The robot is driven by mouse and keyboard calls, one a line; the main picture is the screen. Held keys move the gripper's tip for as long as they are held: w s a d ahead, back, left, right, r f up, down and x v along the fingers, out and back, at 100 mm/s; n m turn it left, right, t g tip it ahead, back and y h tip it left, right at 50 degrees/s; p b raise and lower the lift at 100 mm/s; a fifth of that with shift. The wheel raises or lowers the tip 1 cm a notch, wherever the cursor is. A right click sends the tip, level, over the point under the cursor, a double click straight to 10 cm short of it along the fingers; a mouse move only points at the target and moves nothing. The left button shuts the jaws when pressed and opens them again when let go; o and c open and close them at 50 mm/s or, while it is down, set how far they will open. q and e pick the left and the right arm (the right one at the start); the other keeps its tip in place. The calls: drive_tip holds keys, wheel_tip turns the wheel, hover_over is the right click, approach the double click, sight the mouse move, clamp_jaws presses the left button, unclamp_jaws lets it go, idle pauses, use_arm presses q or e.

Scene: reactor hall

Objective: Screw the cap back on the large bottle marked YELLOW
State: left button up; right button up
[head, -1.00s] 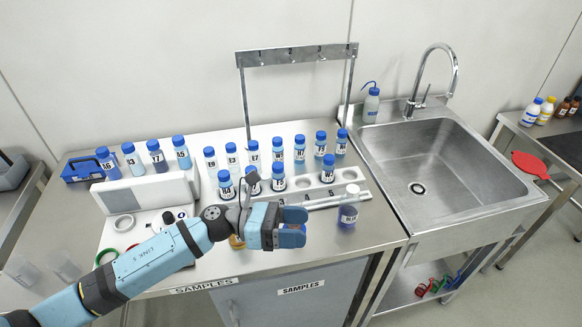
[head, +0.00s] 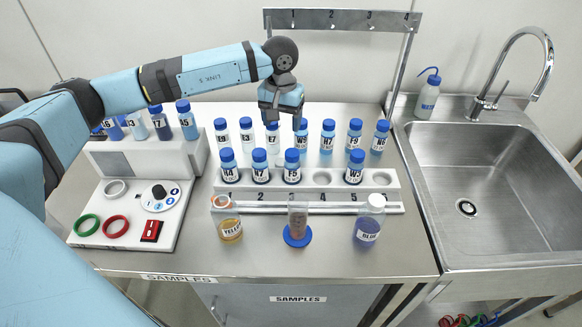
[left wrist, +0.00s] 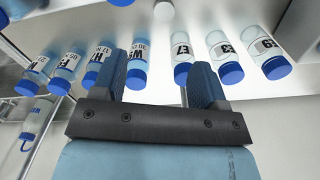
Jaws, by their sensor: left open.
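The large bottle marked YELLOW (head: 229,228) stands upright at the front of the bench, left of middle, with amber liquid low in it. An orange-rimmed pale shape shows at its top; I cannot tell whether it is a cap or the open neck. My left gripper (head: 281,112) is open, pointing down at the back row of small blue-capped bottles, behind and to the right of the YELLOW bottle. In the left wrist view its fingers (left wrist: 161,85) are apart, with the bottle marked E7 (left wrist: 182,60) and another bottle showing between them. My right gripper is out of view.
A bottle marked BLUE (head: 368,225) with a white cap and a clear tube on a blue disc (head: 297,238) stand at the front. Behind them is a numbered rack (head: 400,190) of small bottles. A hook rail (head: 340,20) stands behind; a sink (head: 490,190) lies right.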

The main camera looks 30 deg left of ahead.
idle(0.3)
use_arm(q)
hover_over(281, 162)
drive_tip(key=f, duration=0.7)
drive_tip(key=shift+d+f+p, duration=0.15)
drive_tip(key=shift+d+p, duration=0.15)
drive_tip(key=shift+p, duration=0.1)
drive_tip(key=shift+f, duration=0.6)
drive_tip(key=f, duration=0.1)
drive_tip(key=f+p, duration=0.1)
drive_tip(key=f, duration=0.3)
drive_tip(key=shift+a+f, duration=0.15)
drive_tip(key=shift+a, duration=0.15)
